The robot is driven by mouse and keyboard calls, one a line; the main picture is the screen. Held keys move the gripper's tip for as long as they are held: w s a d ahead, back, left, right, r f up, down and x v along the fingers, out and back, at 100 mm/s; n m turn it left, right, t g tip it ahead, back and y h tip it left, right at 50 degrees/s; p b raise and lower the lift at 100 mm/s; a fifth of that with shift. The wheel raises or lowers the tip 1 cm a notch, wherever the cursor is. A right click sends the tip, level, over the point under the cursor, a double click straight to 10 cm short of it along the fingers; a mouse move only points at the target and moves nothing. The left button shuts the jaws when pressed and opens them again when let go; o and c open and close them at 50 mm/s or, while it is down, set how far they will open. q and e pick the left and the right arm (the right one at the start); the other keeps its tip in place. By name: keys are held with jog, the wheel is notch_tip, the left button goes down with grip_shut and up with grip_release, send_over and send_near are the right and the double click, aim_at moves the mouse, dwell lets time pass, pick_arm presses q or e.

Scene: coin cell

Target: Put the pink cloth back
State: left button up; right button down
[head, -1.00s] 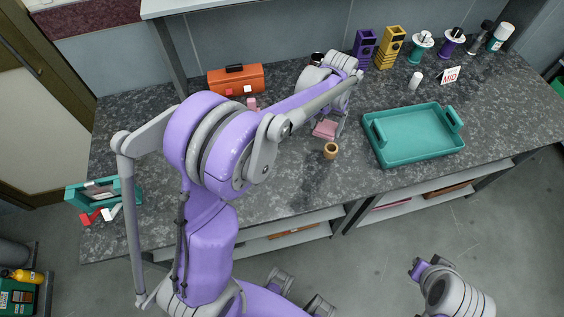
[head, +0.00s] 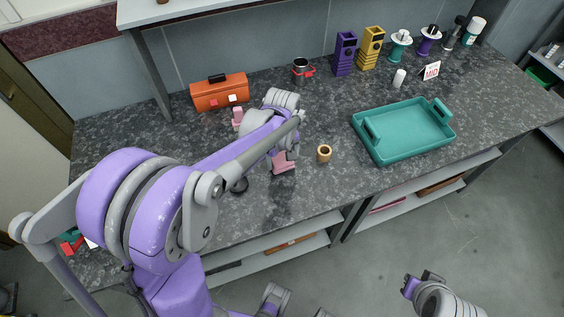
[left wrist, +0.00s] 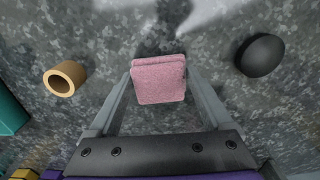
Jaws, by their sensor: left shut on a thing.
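The pink cloth (head: 284,163) is a small folded pad, held over the dark speckled counter left of the wooden ring. In the left wrist view the cloth (left wrist: 159,80) sits between the two fingertips. My left gripper (left wrist: 158,85) is shut on it. The counter shows around the cloth; I cannot tell how high it is held. In the head view my left arm partly covers the gripper. My right gripper (head: 424,281) is at the lower right, away from the counter, and its jaws are unclear.
A wooden ring (head: 324,153) and a black round object (head: 239,185) flank the cloth. A teal tray (head: 405,132) lies to the right. An orange toolbox (head: 219,93), a pink object (head: 238,117) and a red-handled pot (head: 302,70) stand behind. Counter between ring and tray is clear.

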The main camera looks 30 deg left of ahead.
pick_arm(q)
jog(key=shift+f, duration=0.85)
